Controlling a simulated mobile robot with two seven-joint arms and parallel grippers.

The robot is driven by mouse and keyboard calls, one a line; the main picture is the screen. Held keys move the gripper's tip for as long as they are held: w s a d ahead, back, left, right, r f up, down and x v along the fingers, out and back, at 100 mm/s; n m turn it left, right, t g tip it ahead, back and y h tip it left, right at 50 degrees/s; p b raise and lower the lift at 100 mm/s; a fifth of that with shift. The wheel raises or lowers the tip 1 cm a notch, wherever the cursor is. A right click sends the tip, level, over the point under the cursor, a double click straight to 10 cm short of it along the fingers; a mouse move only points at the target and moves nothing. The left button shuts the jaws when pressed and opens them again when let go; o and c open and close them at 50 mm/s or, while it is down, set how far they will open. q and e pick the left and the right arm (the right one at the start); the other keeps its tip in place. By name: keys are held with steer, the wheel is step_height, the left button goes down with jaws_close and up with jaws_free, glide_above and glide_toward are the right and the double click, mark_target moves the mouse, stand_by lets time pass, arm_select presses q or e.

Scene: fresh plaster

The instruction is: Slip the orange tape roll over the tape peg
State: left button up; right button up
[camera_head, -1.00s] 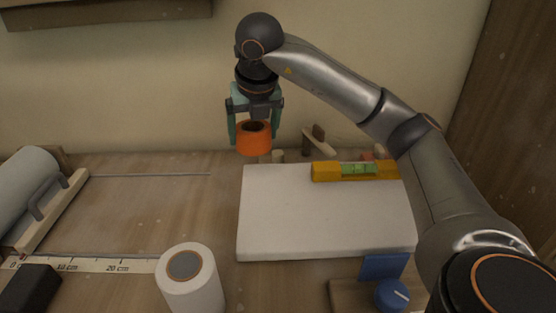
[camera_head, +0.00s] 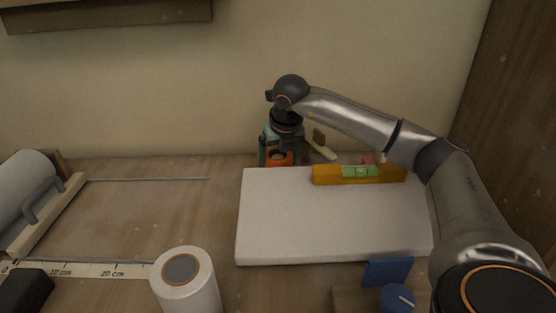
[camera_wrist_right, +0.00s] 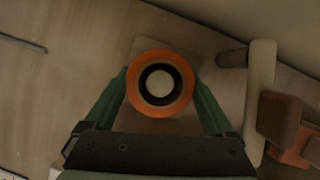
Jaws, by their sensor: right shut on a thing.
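The orange tape roll (camera_head: 279,161) is low at the back of the bench, just behind the white board; its lower part is hidden by the board's edge. My right gripper (camera_head: 280,153) points down and is shut on the roll, one finger on each side. In the right wrist view the roll (camera_wrist_right: 133,88) sits between the green fingers of the gripper (camera_wrist_right: 160,84). The pale round top of the tape peg (camera_wrist_right: 160,82) shows inside the roll's hole, nearly centred. How far down the peg the roll sits cannot be told. My left gripper is not in view.
The white board (camera_head: 320,220) lies in front, with a yellow spirit level (camera_head: 330,174) on it. A wooden-handled tool (camera_head: 321,147) is close to the right of the gripper. A white roll (camera_head: 187,285) stands at the front.

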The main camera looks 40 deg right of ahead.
steer(key=o, duration=1.1)
steer(key=shift+f, duration=0.1)
steer(key=shift+r, duration=0.4)
steer(key=p+v, duration=0.1)
steer(key=v, duration=1)
steer(key=shift+s+a+r+p, duration=0.15)
steer(key=shift+s+r+p, duration=0.1)
steer(key=shift+p, duration=0.15)
